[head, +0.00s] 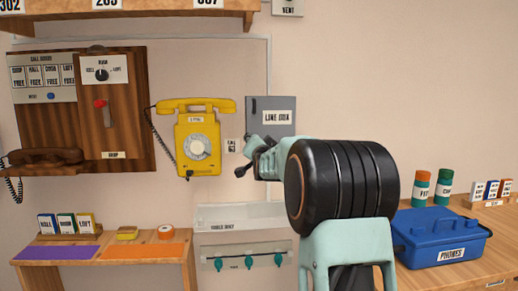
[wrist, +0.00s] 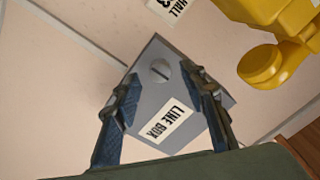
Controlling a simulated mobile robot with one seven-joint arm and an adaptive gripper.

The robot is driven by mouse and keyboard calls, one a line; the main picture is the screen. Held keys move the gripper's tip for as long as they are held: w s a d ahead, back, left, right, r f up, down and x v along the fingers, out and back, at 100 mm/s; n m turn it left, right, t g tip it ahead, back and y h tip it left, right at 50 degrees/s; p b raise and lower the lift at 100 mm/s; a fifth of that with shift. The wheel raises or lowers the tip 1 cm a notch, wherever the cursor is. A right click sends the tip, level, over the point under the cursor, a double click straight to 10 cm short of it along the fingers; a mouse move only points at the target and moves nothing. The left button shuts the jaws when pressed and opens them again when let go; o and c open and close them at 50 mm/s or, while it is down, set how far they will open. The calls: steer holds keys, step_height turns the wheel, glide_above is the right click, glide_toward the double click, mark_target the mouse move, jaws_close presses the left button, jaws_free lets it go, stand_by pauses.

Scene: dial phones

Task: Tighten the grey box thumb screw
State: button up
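The grey box (head: 258,112), labelled LINE BOX, is on the wall right of the yellow phone (head: 197,146). In the wrist view the grey box (wrist: 152,118) appears turned, with its round slotted thumb screw (wrist: 160,70) near the top corner. My gripper (head: 250,160) is in front of the box's lower left part in the head view. In the wrist view my gripper (wrist: 159,76) is open, one finger on each side of the screw in the picture. The fingers look apart from the screw. Their distance from the box face is hard to tell.
The yellow phone's handset (wrist: 262,66) is at the wrist view's upper right. In the head view a wooden panel (head: 125,125) hangs at the left. A blue PHONES box (head: 440,234) stands on the right table.

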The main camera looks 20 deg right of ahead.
steer(key=v, duration=0.9)
steer(key=shift+s, duration=0.3)
steer(key=shift+r, duration=0.1)
